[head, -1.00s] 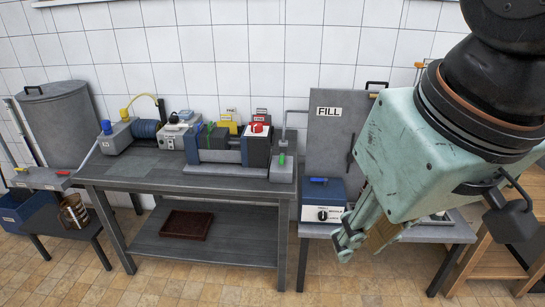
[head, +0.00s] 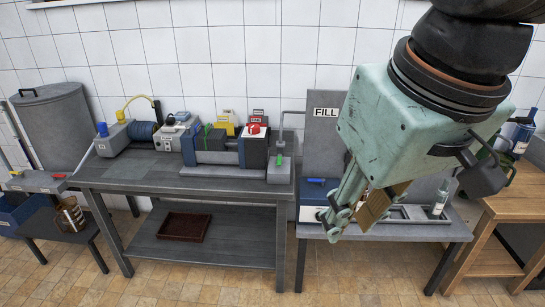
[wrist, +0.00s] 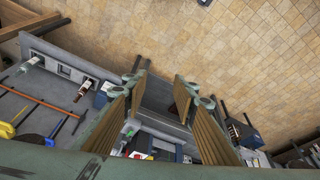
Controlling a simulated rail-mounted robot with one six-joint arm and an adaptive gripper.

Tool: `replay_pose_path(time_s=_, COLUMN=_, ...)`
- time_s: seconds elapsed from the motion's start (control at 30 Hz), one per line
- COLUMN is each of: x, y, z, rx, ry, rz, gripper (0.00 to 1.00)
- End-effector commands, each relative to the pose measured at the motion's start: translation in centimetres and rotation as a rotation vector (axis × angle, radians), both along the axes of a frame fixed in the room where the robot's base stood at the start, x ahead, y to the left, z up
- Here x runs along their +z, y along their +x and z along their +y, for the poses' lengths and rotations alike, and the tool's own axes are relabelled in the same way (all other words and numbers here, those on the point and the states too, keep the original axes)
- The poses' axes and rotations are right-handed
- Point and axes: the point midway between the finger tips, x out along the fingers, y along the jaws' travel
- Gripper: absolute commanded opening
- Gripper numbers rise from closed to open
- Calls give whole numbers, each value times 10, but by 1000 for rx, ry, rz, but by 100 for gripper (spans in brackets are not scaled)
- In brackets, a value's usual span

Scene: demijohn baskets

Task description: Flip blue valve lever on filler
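The filling station with its grey panel marked FILL (head: 326,112) stands at the back of the right grey table. A blue-topped box (head: 311,185) sits below the panel, with a small bright blue piece on top that may be the lever. My gripper (head: 350,218) hangs in front of the station, pointing down. In the wrist view my gripper (wrist: 163,78) is open and empty, its two wooden-faced fingers well apart. The wrist view does not clearly show the lever.
A grey bench (head: 140,180) with several machines stands to the left. A small bottle (head: 440,200) stands on the right table. A wooden table (head: 505,200) is further right. A grey lidded tank (head: 60,115) is at the far left. The tiled floor in front is clear.

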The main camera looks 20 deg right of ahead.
Motion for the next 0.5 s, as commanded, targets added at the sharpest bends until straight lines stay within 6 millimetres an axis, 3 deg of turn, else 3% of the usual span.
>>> replay_pose_path(time_s=0.5, x=38, y=99, z=-14, rx=135, ry=-53, rz=45, gripper=26)
